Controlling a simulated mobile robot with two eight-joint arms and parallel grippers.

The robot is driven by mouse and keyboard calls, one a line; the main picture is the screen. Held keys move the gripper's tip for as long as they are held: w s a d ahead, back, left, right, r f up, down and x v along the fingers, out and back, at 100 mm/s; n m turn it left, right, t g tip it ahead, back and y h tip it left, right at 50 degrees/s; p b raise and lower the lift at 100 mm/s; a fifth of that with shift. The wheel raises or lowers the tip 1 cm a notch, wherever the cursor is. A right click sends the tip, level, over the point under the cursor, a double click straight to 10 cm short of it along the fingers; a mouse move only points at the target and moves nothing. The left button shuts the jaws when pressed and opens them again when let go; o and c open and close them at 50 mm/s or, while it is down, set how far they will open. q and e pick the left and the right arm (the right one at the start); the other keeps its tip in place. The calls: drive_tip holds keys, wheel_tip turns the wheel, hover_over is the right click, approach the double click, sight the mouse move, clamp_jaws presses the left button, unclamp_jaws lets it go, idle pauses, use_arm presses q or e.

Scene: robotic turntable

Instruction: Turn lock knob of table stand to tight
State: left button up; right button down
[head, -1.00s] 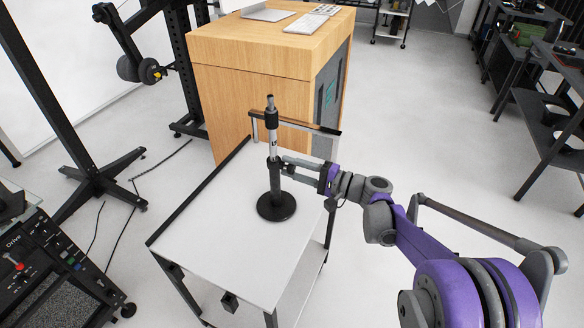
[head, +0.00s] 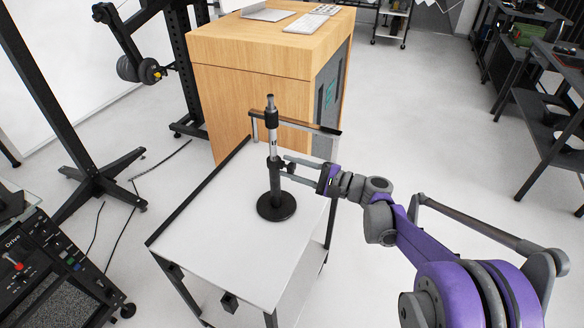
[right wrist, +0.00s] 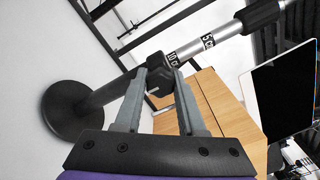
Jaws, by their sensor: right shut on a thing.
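The table stand (head: 275,207) has a round black base, an upright pole and a dark collar. It stands on the white cart top. Its black lock knob (head: 291,167) sticks out from the right side of the collar. My right gripper (head: 292,169) reaches in from the right with its fingers on either side of the knob. In the right wrist view, the gripper (right wrist: 161,78) is shut on the lock knob (right wrist: 157,72); the stand's base (right wrist: 72,111) and the pole's printed scale (right wrist: 192,46) also show. My left gripper is out of view.
The white cart top (head: 222,240) is clear around the stand. A wooden cabinet (head: 235,62) stands beyond the cart. A black-framed rack (head: 97,180) is at the left, and dark shelving (head: 545,125) at the right.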

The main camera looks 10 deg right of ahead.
drive_tip(key=c, duration=0.5)
unclamp_jaws()
drive_tip(key=shift+d, duration=0.1)
drive_tip(key=v, duration=1)
drive_tip(key=shift+s+d, duration=0.25)
drive_tip(key=shift+a, duration=0.15)
